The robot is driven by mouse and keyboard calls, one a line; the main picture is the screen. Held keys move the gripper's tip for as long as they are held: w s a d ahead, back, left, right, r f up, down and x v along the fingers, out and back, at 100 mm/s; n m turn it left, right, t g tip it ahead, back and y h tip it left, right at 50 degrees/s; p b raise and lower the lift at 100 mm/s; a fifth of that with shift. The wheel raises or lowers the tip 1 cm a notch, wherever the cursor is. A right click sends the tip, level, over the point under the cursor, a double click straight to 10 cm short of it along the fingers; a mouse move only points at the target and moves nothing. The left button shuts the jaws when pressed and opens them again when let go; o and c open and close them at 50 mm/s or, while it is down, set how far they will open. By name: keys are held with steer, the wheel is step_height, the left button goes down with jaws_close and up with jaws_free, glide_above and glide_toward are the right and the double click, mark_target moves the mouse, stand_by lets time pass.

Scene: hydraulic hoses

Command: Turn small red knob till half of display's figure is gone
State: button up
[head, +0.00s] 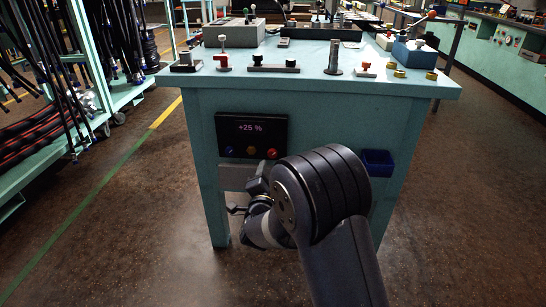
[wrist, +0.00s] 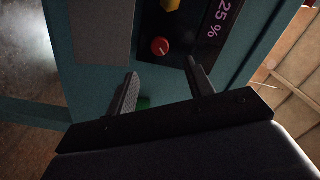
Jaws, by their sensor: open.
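The small red knob (head: 272,153) is at the right end of a row of knobs on a black panel on the bench front. In the wrist view the red knob (wrist: 160,46) has a pale mark on its face. The display (head: 252,128) above the knobs reads "+25 %"; part of it, "25 %" (wrist: 217,18), shows turned sideways in the wrist view. My gripper (wrist: 161,69) is open and empty. Its two fingers point toward the panel, with the red knob ahead of the gap between them, apart from both. In the head view my arm largely hides the fingers.
A yellow knob (wrist: 171,5) sits near the red one, and a blue-looking knob (head: 229,150) is at the row's left end. A grey plate (head: 238,173) lies below the panel. A blue bin (head: 377,163) hangs at the right. Fittings stand on the benchtop (head: 310,82).

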mark_target(272, 155)
steer(key=w, duration=0.5)
steer(key=w+b, duration=0.1)
steer(key=w, duration=0.3)
steer(key=shift+w+d, duration=0.2)
steer(key=shift+w, duration=0.15)
steer(key=c, duration=1)
